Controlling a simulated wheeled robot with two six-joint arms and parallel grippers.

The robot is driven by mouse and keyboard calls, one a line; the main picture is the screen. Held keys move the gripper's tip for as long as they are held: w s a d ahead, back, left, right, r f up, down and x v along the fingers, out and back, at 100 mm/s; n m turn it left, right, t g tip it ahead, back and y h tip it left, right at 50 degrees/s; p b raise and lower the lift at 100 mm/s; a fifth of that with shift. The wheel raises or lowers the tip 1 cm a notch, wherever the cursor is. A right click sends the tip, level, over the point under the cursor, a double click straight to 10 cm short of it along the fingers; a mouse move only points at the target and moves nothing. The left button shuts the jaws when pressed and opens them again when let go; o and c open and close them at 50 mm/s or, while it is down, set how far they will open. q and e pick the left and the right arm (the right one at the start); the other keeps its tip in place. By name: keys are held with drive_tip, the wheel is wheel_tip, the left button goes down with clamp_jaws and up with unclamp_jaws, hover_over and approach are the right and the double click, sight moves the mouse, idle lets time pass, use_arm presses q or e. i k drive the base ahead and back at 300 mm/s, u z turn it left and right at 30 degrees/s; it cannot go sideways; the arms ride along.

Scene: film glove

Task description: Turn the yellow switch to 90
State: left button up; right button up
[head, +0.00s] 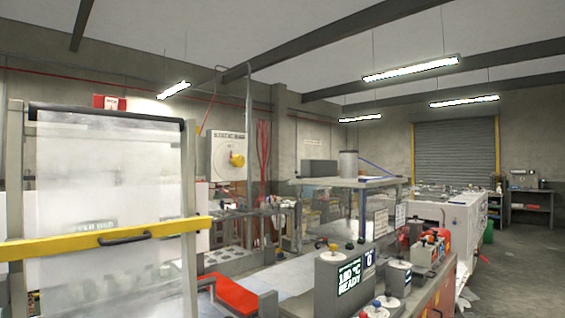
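A yellow rotary switch (237,159) sits on a pale upright panel (221,150) against the back wall, left of centre. The panel has dark lettering along its top, which looks like "STATIC BAR". A smaller round mark shows to the left of the switch. The dial marks and the exact angle of the switch are too small to read. Neither of my grippers is in view.
A frame with a translucent sheet (110,180) and a yellow crossbar (105,239) stands close at the left. A bench with control boxes and a red pad (233,293) fills the lower middle. Open floor (510,265) shows at the right, before a roller shutter (455,150).

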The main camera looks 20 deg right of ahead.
sight(238, 160)
drive_tip(key=z, duration=0.85)
drive_tip(key=k, duration=1.1)
drive_tip(key=z, duration=0.9)
drive_tip(key=i, duration=1.55)
drive_tip(key=u, duration=1.4)
drive_tip(key=i, duration=0.65)
drive_tip(key=u, duration=0.75)
